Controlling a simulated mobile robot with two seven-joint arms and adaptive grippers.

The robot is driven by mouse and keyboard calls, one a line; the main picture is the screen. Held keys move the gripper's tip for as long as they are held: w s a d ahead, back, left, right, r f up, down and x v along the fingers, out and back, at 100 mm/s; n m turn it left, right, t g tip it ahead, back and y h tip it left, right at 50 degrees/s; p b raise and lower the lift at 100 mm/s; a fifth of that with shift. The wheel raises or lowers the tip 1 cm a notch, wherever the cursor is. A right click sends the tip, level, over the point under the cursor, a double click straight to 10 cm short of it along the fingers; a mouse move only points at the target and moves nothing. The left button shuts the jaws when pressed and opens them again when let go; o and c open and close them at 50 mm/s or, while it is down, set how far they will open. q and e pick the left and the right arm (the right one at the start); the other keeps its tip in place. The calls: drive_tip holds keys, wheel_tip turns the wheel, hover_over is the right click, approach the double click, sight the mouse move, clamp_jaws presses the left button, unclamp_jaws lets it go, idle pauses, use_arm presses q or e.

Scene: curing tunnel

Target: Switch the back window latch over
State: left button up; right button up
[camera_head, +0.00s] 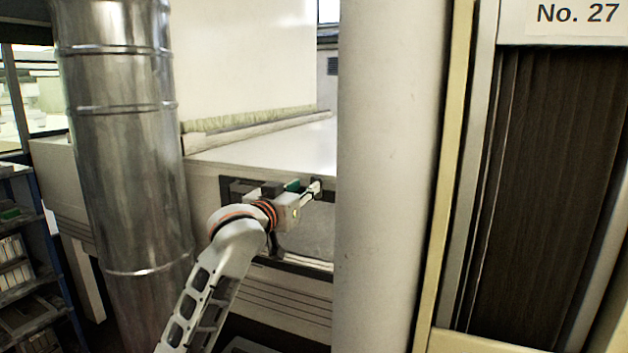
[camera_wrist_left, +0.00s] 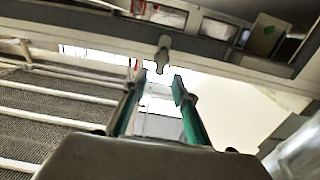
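A small grey latch (camera_wrist_left: 163,54) sticks out from a rail in the left wrist view. In the head view a small dark fitting (camera_head: 316,186), probably this latch, shows at the tip of my left gripper (camera_head: 305,194). The window (camera_head: 312,232) has a dark frame and a grey pane in the side of the white machine; my gripper and wrist hide part of it. In the left wrist view the two green-sided fingers of my left gripper (camera_wrist_left: 159,84) are apart, with nothing gripped. The latch's end lies just beyond the gap between the fingertips. My right gripper is not in view.
A shiny metal duct (camera_head: 125,140) stands left of my arm. A thick pale column (camera_head: 388,180) stands close on the right and covers the window's right end. A dark strip curtain (camera_head: 545,190) marked No. 27 is farther right. A blue shelf (camera_head: 35,260) is at far left.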

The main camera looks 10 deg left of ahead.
sight(312, 182)
use_arm(q)
drive_tip(key=shift+w+d+p, duration=0.15)
drive_tip(key=shift+w+d, duration=0.05)
drive_tip(key=shift+w, duration=0.95)
drive_tip(key=shift+w+d+p, duration=0.1)
drive_tip(key=shift+w+d, duration=0.15)
drive_tip(key=shift+w, duration=0.95)
drive_tip(key=shift+w+d+p, duration=0.15)
drive_tip(key=shift+w+d, duration=0.05)
drive_tip(key=shift+w, duration=0.95)
clamp_jaws()
